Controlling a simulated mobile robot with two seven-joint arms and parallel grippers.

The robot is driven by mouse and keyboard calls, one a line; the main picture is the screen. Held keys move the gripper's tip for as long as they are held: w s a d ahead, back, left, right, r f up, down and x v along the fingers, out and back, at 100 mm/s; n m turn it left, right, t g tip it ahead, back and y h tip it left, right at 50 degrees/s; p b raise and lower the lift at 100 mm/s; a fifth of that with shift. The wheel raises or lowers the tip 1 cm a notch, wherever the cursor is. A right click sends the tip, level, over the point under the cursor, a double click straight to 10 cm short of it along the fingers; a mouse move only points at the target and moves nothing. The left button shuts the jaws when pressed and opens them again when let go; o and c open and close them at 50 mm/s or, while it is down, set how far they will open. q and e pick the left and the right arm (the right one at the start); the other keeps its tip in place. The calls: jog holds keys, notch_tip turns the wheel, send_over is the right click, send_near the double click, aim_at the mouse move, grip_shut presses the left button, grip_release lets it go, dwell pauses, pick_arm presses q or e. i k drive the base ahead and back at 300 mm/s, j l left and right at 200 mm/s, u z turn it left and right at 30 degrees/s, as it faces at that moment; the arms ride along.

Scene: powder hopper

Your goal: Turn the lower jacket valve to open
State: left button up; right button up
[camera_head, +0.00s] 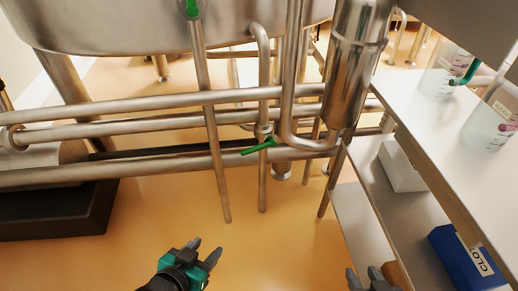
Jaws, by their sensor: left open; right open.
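A valve with a green lever handle (258,147) sits low on a vertical steel pipe (263,185), below the vessel. Its lever sticks out to the left, crosswise to the pipe and tilted slightly down. A second green handle (191,8) shows higher up, at the top edge of the view. My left gripper (207,247) is open and empty, below and to the left of the lower lever and apart from it. My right gripper (364,274) is open at the bottom edge, near the shelf unit; its lower part is cut off.
Horizontal steel pipes (120,135) run across behind the valve. A steel cylinder (355,60) and a bent pipe stand just right of it. On the right, a bench (420,130) holds clear containers; a blue box (465,258) is on the shelf below. The orange floor is open in front.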

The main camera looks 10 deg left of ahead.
aim_at(272, 144)
jog(key=i, duration=1.05)
jog(key=j+u, duration=0.05)
jog(key=j, duration=0.05)
